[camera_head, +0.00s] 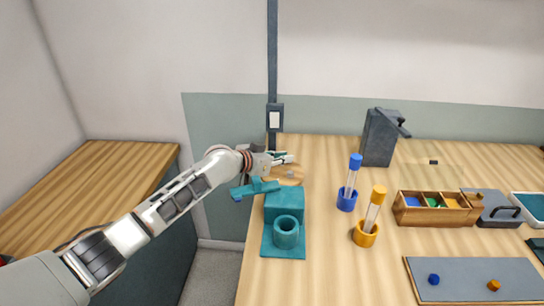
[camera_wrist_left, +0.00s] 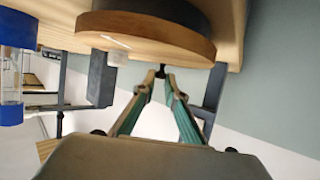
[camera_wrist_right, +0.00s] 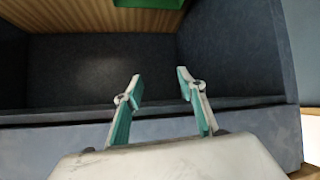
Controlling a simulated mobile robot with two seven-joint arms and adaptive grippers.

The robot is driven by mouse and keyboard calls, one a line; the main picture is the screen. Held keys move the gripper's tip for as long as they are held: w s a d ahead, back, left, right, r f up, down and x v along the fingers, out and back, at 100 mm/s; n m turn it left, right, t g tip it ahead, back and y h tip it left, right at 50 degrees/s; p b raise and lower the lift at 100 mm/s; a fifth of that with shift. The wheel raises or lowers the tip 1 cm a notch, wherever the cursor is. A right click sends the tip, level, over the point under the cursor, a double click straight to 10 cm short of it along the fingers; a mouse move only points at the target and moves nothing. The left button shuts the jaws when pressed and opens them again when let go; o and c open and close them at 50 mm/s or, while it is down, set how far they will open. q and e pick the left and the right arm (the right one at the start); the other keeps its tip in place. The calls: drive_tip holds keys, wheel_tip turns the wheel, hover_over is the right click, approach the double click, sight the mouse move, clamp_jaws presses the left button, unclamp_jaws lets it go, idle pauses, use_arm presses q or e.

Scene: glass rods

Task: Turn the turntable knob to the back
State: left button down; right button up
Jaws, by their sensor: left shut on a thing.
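The turntable (camera_head: 280,174) is a round wooden disc on the table, behind the teal block. In the left wrist view the turntable (camera_wrist_left: 150,38) fills the top, its rim in front of my fingers. My left gripper (camera_head: 288,158) is at the disc's far edge. In the left wrist view my left gripper (camera_wrist_left: 161,76) is shut on a small dark knob (camera_wrist_left: 160,70) at the rim.
The teal block with a ring socket (camera_head: 286,232) stands in front of the turntable. Blue (camera_head: 347,200) and orange (camera_head: 365,235) holders carry glass rods to the right. A dark grey stand (camera_head: 380,137) is behind. A wooden compartment box (camera_head: 432,218) is further right.

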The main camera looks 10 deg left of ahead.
sight(284, 166)
use_arm(q)
drive_tip(key=shift+f, duration=0.1)
drive_tip(key=c, duration=2.1)
unclamp_jaws()
drive_tip(key=shift+d, duration=0.1)
drive_tip(key=shift+c, duration=0.2)
wheel_tip(284, 166, up, 10)
